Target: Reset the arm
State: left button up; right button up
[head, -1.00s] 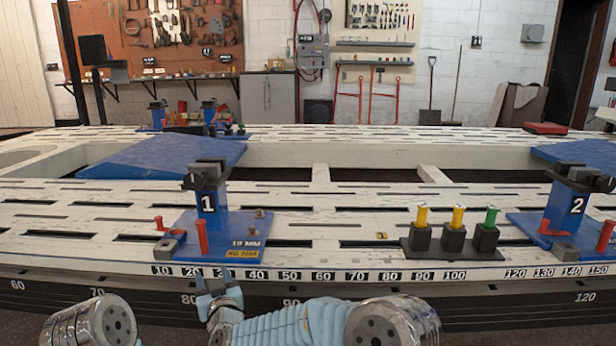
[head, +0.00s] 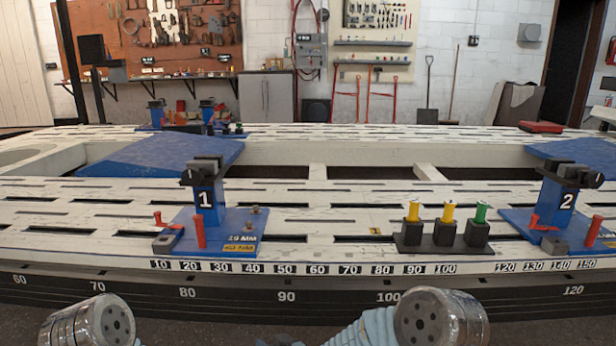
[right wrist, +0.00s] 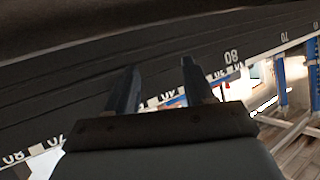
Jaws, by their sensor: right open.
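My right gripper (right wrist: 161,66) shows in the right wrist view with its two dark fingers apart and nothing between them. The dark side of the bench fills the background behind the fingers. In the head view, my right arm shows only at the bottom edge, in front of the bench, and its gripper is almost wholly cut off there. My left gripper is not in view.
The white slotted bench (head: 340,222) has a numbered front edge. On it stand blue tower 1 (head: 207,205), blue tower 2 (head: 566,205) and a black holder (head: 443,249) with yellow and green-topped pieces. Blue ramps lie farther back.

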jog(key=s+d+f+m+g+h, duration=0.1)
jog(key=s+d+f+m+g, duration=0.15)
jog(key=s+d+f, duration=0.55)
jog(key=s+d+f+m+g, duration=0.1)
jog(key=s+d+f+g, duration=0.25)
jog(key=s, duration=0.35)
jog(key=s+d+f+m+g+h, duration=0.1)
jog(key=s+d+f+g, duration=0.15)
jog(key=s+d, duration=0.35)
jog(key=s+d+f+m+g, duration=0.1)
jog(key=s+d+f+g, duration=0.2)
jog(key=s, duration=0.5)
notch_tip(320, 180, up, 15)
jog(key=t+p, duration=0.1)
jog(key=p, duration=1.4)
jog(key=shift+s+f, duration=0.2)
